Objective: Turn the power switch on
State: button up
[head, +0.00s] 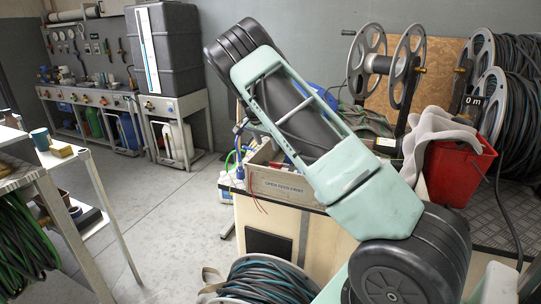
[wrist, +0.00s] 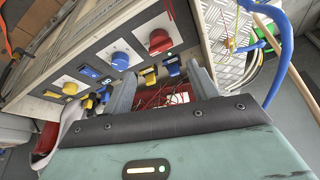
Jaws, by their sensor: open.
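In the wrist view a tilted control panel fills the upper left, with a red knob (wrist: 160,41), a blue knob (wrist: 119,60) and a yellow knob (wrist: 69,88), each on a square plate. Which of them is the power switch, I cannot tell. My gripper (wrist: 162,85) is open, its two grey fingers apart. It points toward the panel's lower edge, touching none of the knobs as far as I can see. Blue and yellow plugs (wrist: 172,66) show close to the fingers. In the head view my arm covers the middle, and my gripper and the knobs are hidden.
A cabinet (head: 268,228) with a labelled wooden tray (head: 278,187) stands behind my arm. A red bucket (head: 457,172) and hose reels (head: 408,66) stand at the right. In the wrist view a blue hose (wrist: 282,45) hangs right of the gripper. Floor at left centre is clear.

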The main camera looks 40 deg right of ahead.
jog(key=shift+v, duration=2.3)
jog(key=shift+f, duration=0.1)
jog(key=s+a+r+n+y+p, duration=0.1)
jog(key=s+a+n+y, duration=0.2)
jog(key=a, duration=0.8)
jog(key=s+a+r+n+p, duration=0.1)
jog(key=s+a+n, duration=0.3)
jog(key=a, duration=0.8)
jog(key=s+a+r+n+y, duration=0.1)
jog(key=s+a+n+y, duration=0.2)
jog(key=a, duration=0.8)
jog(key=s+a+r+n+p, duration=0.1)
jog(key=s+a+r+n, duration=0.2)
jog(key=s+a+n, duration=0.7)
jog(key=s+a+n+h+p, duration=0.1)
jog(key=s+a+n, duration=0.2)
jog(key=s, duration=1.6)
jog(key=shift+a+r+n+g, duration=0.2)
jog(key=shift+n+g, duration=0.1)
jog(key=shift+n, duration=0.3)
jog(key=shift+s, duration=0.1)
